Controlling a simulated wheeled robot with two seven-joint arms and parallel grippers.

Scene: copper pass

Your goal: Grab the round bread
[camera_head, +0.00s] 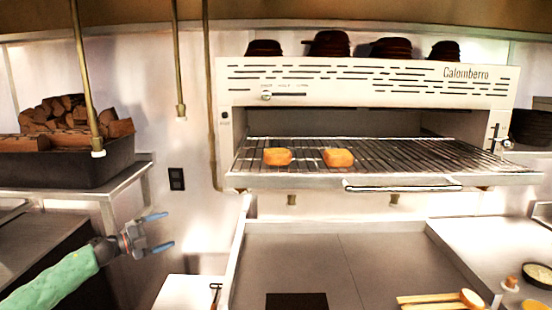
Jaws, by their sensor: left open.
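Two golden-brown pieces of bread lie side by side on the wire rack (395,160) of the grill oven. The left piece of bread (277,157) looks a little smaller. The right piece of bread (338,157) looks slightly wider. At this size I cannot tell for sure which one is round. My left gripper (161,231) is open and empty, with its blue-tipped fingers pointing right. It is in front of the wall, lower and left of the rack, well apart from the bread. My right gripper is out of view.
The oven (370,72) overhangs the rack, and a handle bar (403,187) runs along its front. A metal counter (300,255) lies below. A black tray (70,165) of brown chunks stands at left. Pipes hang near the middle left. Wooden utensils (440,298) lie at lower right.

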